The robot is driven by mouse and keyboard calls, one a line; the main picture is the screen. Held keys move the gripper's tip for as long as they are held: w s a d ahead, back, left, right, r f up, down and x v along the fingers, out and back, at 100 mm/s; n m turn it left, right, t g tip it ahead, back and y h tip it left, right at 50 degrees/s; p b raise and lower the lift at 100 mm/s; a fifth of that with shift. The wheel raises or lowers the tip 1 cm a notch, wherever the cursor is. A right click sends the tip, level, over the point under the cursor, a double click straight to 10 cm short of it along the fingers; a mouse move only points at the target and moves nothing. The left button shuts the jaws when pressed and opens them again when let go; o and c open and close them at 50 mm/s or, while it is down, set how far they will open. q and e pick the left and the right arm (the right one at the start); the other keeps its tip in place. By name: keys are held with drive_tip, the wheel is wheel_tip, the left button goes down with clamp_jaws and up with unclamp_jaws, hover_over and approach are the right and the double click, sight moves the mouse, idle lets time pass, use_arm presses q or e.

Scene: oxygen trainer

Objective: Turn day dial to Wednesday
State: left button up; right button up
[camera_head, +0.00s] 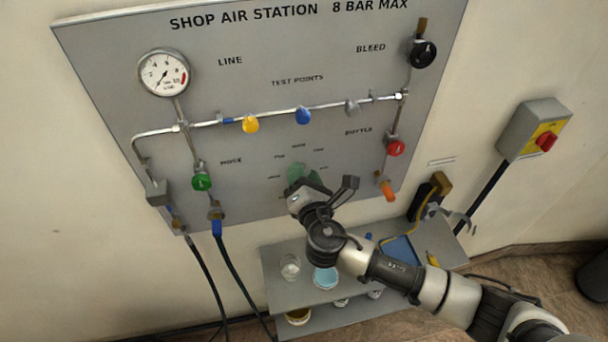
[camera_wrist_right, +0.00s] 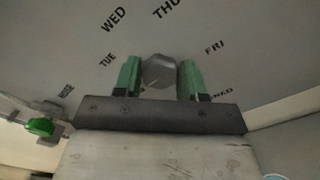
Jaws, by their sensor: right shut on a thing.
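The day dial (camera_wrist_right: 159,72) is a small grey faceted knob on the grey panel. In the right wrist view, day labels stand around it: TUE (camera_wrist_right: 107,60) at left, WED (camera_wrist_right: 114,19) at upper left, THU (camera_wrist_right: 167,8) above and FRI (camera_wrist_right: 215,47) at upper right. My right gripper (camera_wrist_right: 160,78) has its green fingers on both sides of the knob, shut on it. I cannot tell which day the dial points to. In the head view my right gripper (camera_head: 306,176) is at the lower panel and hides the dial. My left gripper is not in view.
The panel also carries a gauge (camera_head: 163,73), a green valve (camera_head: 202,182), a red valve (camera_head: 396,147), an orange handle (camera_head: 388,190) and a black knob (camera_head: 422,53). A shelf (camera_head: 290,250) with cups stands below.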

drive_tip(key=m+b, duration=0.3)
drive_tip(key=m, duration=0.3)
drive_tip(key=m+b, duration=0.3)
drive_tip(key=m, duration=0.2)
drive_tip(key=m+b, duration=0.3)
drive_tip(key=m, duration=0.3)
drive_tip(key=shift+f+m+b, duration=0.3)
drive_tip(key=shift+f+b, duration=0.05)
drive_tip(key=shift+f, duration=0.05)
idle(0.5)
drive_tip(key=o, duration=0.9)
drive_tip(key=shift+r, duration=0.1)
drive_tip(key=shift+o, duration=0.2)
drive_tip(key=shift+s, duration=0.1)
